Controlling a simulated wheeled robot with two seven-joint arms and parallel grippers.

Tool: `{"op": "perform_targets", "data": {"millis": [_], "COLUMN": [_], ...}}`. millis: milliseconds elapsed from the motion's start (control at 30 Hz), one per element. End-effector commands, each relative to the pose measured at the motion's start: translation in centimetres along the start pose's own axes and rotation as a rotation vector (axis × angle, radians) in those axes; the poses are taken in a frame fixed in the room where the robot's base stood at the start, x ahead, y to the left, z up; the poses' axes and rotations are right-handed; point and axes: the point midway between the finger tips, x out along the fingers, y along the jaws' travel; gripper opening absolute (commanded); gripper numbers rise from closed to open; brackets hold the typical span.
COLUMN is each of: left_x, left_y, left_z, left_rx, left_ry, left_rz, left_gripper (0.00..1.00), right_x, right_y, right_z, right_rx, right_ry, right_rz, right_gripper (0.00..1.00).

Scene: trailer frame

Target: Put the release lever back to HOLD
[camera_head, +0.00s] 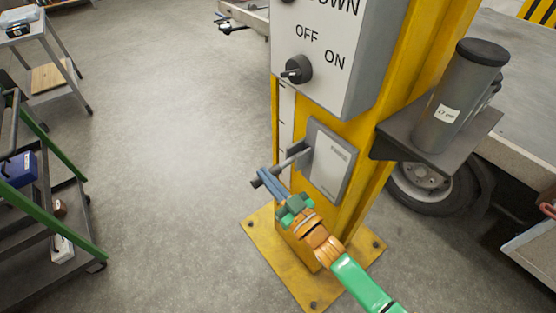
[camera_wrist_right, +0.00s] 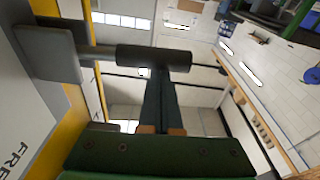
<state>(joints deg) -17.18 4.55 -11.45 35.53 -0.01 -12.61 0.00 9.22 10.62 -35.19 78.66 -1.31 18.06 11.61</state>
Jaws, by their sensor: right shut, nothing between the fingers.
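The release lever (camera_head: 292,160) sticks out to the left from a grey plate (camera_head: 338,152) low on the yellow post. Its rod ends in a dark cylindrical grip, which also shows in the right wrist view (camera_wrist_right: 150,58). My right gripper (camera_head: 264,174) is shut and empty, with its blue fingertips at the lever's outer end. In the right wrist view the fingertips (camera_wrist_right: 160,82) meet or overlap the dark grip; I cannot tell whether they touch it. Letters starting "FRE" show on the plate in that view; the plate's small print is unreadable in the head view. My left gripper is out of view.
A grey control box (camera_head: 325,60) with an OFF/ON knob (camera_head: 297,69) is above the plate. A shelf (camera_head: 395,145) with a dark cylinder (camera_head: 455,100) juts out right of the post. Green-railed shelving (camera_head: 45,180) stands at left; the floor between is clear.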

Motion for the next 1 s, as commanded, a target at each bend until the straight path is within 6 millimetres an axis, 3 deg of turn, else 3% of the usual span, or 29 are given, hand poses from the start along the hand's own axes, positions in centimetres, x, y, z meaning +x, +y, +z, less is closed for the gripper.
{"op": "perform_targets", "data": {"millis": [100, 400, 1000], "left_x": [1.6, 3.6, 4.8], "left_y": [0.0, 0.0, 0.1], "left_z": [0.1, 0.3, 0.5], "left_rx": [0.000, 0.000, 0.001], "left_ry": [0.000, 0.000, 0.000], "left_rz": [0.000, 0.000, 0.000], "left_gripper": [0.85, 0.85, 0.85], "right_x": [-0.2, -0.5, -0.7], "right_y": [-0.2, -0.2, 0.1], "right_z": [1.6, 3.8, 5.0], "right_rx": [-0.100, -0.313, -0.463], "right_ry": [0.001, 0.001, 0.002], "right_rz": [-0.014, -0.044, -0.065], "right_gripper": [0.00, 0.00, 0.00]}}
